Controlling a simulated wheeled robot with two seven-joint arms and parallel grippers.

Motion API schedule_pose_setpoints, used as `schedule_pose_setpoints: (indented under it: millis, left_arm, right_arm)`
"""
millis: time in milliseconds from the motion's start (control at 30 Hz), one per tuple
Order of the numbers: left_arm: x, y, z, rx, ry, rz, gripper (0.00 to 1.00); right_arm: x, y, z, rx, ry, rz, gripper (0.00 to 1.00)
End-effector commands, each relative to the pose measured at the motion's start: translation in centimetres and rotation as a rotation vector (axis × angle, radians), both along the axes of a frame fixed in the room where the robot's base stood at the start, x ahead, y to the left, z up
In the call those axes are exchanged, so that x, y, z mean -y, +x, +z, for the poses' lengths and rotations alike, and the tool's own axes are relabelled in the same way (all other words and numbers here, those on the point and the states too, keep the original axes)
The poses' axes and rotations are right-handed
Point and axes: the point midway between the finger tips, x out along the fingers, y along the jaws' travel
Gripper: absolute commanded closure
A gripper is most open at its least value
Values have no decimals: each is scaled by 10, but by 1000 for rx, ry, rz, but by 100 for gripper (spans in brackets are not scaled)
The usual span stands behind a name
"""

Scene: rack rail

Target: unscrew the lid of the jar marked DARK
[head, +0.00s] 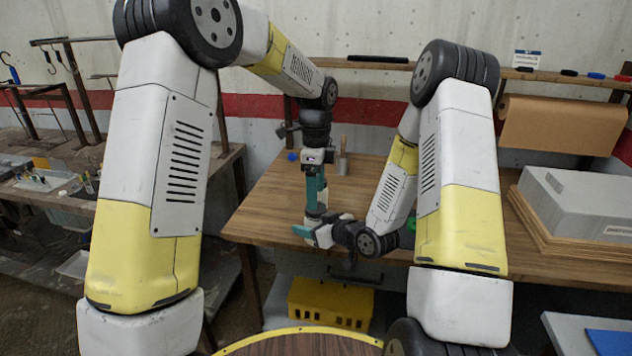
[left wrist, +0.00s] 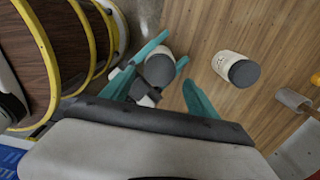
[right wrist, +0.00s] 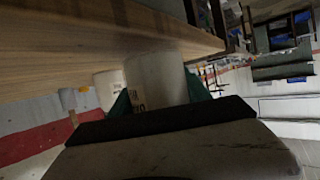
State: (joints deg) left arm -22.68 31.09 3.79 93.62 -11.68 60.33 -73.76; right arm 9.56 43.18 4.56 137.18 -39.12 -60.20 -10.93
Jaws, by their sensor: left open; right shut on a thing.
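A white jar with a dark grey lid (left wrist: 160,69) stands on the wooden bench between my grippers; in the right wrist view its white body (right wrist: 157,80) shows, with part of a label that I cannot read. My right gripper (head: 313,227) is shut on this jar's body from the side. My left gripper (head: 315,211) points straight down above the jar, open, with its fingers on either side of the lid in the left wrist view. A second white jar (left wrist: 227,64) with a grey lid stands apart on the bench. I cannot read DARK on either.
A metal cup (head: 342,160) stands behind the grippers on the bench (head: 262,205). A grey block (head: 575,205) on boards lies at the right. A yellow crate (head: 330,302) is below the bench front. Bench surface left of the grippers is clear.

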Motion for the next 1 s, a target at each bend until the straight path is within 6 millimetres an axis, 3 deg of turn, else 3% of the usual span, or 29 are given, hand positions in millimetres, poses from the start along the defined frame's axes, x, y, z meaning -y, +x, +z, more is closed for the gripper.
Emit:
schedule_pose_setpoints:
  millis: [100, 300, 633, 967, 1000]
  left_arm:
    - [0, -1, -19, -3, 2, -1, 31]
    - [0, 0, -37, 0, 0, 0, 31]
    - [0, 0, -40, 1, 0, 0, 31]
    - [0, 0, -40, 1, 0, 0, 96]
    - [0, 0, -40, 1, 0, 0, 44]
  right_arm:
    - [0, 0, 1, 2, 1, 0, 100]
    - [0, 0, 1, 2, 0, 0, 100]
    - [0, 0, 1, 2, 1, 0, 100]
    - [0, 0, 1, 2, 0, 0, 100]
    - [0, 0, 1, 2, 0, 0, 100]
